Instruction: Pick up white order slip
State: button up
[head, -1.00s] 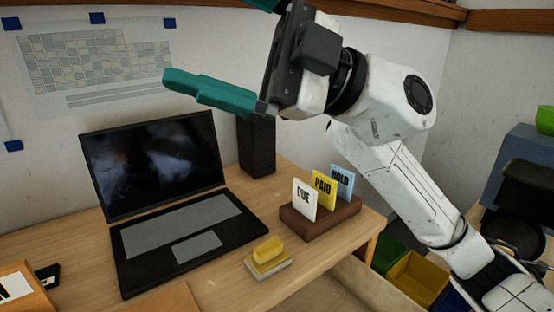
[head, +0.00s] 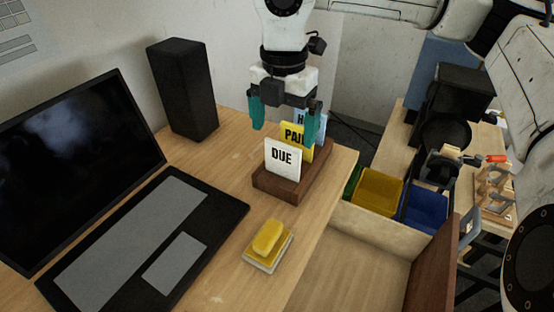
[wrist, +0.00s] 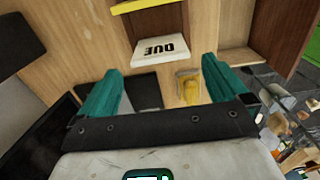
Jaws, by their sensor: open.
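The white slip (head: 283,160), a square card marked DUE, stands upright at the front of a dark brown wooden rack (head: 272,189). A yellow PAID card (head: 294,134) and a partly hidden blue card (head: 321,120) stand behind it. My gripper (head: 285,128) points down over the rack, teal fingers apart and nothing between them, its tips near the tops of the cards. In the wrist view the white slip (wrist: 160,48) lies ahead of the gap between the open fingertips (wrist: 163,66). I cannot tell the exact height gap.
A laptop (head: 150,240) is open at the left, with a black speaker (head: 182,90) behind it. A yellow block on a small pad (head: 268,246) lies in front of the rack.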

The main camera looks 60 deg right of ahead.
aim_at(283, 144)
jog(key=shift+f+p, duration=1)
jog(key=shift+f, duration=2.7)
jog(key=c, duration=0.9)
